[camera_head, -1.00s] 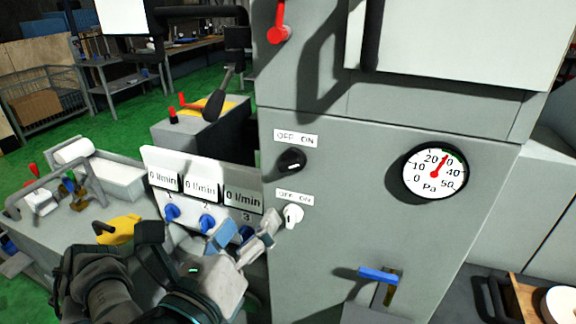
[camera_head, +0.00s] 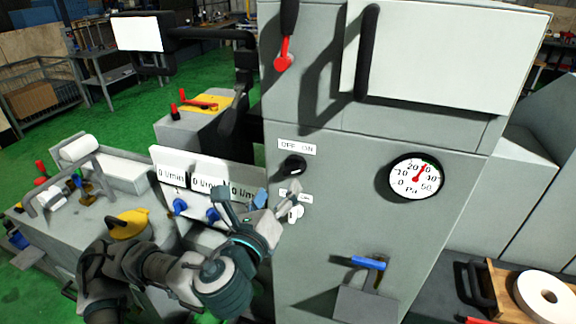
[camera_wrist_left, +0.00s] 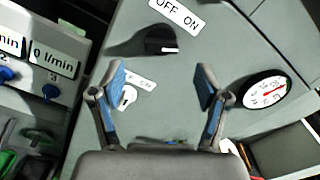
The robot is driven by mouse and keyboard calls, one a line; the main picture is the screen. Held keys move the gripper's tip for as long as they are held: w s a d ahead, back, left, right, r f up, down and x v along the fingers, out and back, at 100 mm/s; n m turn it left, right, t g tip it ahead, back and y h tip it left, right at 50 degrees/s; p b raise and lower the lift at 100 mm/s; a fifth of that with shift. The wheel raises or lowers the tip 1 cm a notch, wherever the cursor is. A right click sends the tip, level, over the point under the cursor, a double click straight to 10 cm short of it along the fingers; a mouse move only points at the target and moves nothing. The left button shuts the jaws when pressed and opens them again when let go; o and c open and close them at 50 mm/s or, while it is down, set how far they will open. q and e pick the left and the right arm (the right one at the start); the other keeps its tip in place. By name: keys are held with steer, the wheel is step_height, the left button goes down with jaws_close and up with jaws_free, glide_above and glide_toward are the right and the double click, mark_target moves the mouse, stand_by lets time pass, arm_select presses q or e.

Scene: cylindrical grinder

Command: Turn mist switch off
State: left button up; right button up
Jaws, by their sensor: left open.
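Two rotary switches sit one above the other on the grey cabinet front: a black one (camera_head: 292,166) and, below it, a white one (camera_head: 296,214). Both have OFF/ON labels; neither label reads "mist". My left gripper (camera_head: 278,196) is open in front of the lower switch, and its finger partly hides that label. In the left wrist view the left gripper (camera_wrist_left: 161,80) has its blue-padded fingers spread with nothing between them in grip. The white switch (camera_wrist_left: 127,97) shows beside the left finger, and the black switch (camera_wrist_left: 160,42) lies beyond the fingertips. My right gripper is not seen.
A flow panel (camera_head: 163,165) with blue knobs stands left of the cabinet. A pressure gauge (camera_head: 415,177) and a blue-handled valve (camera_head: 368,263) are on the cabinet to the right. A red lever (camera_head: 284,60) hangs above the switches. The cabinet face between switches and gauge is clear.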

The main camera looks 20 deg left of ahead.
mark_target(291, 175)
arm_select(q)
steer(key=w, duration=0.8)
steer(key=shift+d, duration=0.3)
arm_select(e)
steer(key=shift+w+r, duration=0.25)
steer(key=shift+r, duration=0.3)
arm_select(q)
steer(key=c, duration=1.2)
steer(key=shift+o, duration=0.2)
steer(key=shift+n, duration=0.4)
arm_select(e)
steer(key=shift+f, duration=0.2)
arm_select(q)
steer(key=n+p, duration=0.2)
steer(key=n, duration=0.2)
steer(key=n+p, duration=0.2)
steer(key=n, duration=0.2)
steer(key=shift+a+f+n, duration=0.1)
steer(key=shift+f+n, duration=0.1)
steer(key=shift+n, duration=0.2)
steer(key=shift+f+n+p, duration=0.2)
steer(key=shift+n+p, duration=0.45)
steer(key=shift+n, duration=0.55)
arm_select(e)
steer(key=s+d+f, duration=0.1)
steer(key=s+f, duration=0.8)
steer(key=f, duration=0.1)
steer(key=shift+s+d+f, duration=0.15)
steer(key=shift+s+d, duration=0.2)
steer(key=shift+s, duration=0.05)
